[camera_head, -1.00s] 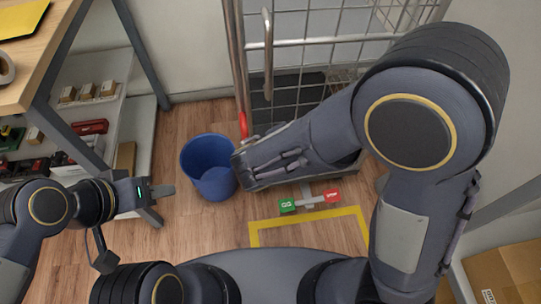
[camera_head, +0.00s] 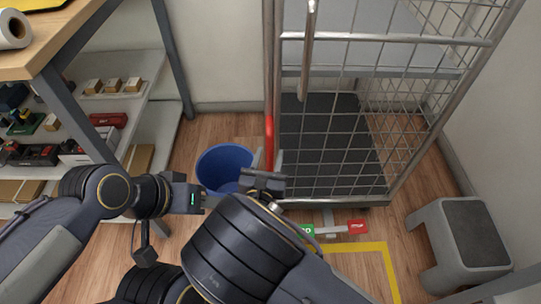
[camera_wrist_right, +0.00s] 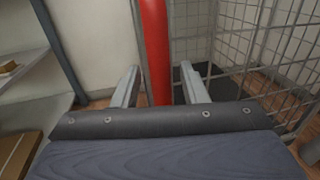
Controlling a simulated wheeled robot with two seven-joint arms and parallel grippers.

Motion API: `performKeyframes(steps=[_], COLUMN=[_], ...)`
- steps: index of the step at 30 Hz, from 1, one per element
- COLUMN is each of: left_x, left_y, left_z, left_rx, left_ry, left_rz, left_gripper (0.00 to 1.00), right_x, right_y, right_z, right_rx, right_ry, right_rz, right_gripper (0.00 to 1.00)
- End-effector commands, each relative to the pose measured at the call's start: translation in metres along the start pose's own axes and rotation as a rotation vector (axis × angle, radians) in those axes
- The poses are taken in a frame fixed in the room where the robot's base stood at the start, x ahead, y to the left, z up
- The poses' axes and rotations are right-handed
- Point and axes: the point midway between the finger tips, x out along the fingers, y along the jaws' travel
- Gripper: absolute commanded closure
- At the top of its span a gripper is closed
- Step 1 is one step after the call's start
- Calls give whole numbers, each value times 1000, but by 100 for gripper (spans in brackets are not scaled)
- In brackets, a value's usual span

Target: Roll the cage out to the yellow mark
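The cage (camera_head: 345,130) is a grey wire roll cage with a black base, upright at the back wall. A red grip (camera_head: 269,140) covers part of its left front post. A yellow mark (camera_head: 360,247) is taped on the floor in front of it, partly hidden by my right arm. My right gripper (camera_head: 266,160) is at the red grip. In the right wrist view the red grip (camera_wrist_right: 155,50) stands between its spread fingers, with gaps visible on both sides. My left gripper (camera_head: 202,198) is left of the cage, near the bucket; its fingers are not clear.
A green pedal (camera_head: 306,230) and a red pedal (camera_head: 356,227) sit at the cage's front foot. A blue bucket (camera_head: 225,168) stands close left of the cage. A grey step stool (camera_head: 460,250) is at the right. Shelves (camera_head: 150,125) and a wooden table (camera_head: 65,40) fill the left.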

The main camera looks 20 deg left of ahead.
Motion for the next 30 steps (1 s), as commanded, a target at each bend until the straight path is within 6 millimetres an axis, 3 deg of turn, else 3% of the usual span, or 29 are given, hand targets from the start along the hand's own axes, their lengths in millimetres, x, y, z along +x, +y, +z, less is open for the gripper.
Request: performKeyframes(steps=[4, 12, 21, 30], left_x=[3, 3, 3, 2], left_y=[-1, -1, -1, -1], left_z=[2, 1, 1, 1], left_rx=[0, 0, 0, 0], left_ry=[0, 0, 0, 0], left_rz=[0, 0, 0, 0], left_gripper=[64, 64, 64, 64], right_x=[11, 13, 13, 12], right_y=[0, 0, 0, 0], right_z=[0, 0, 0, 0], right_rx=[0, 0, 1, 1], right_ry=[0, 0, 0, 1], right_rz=[-1, -1, -1, -1], right_gripper=[61, 61, 99, 100])
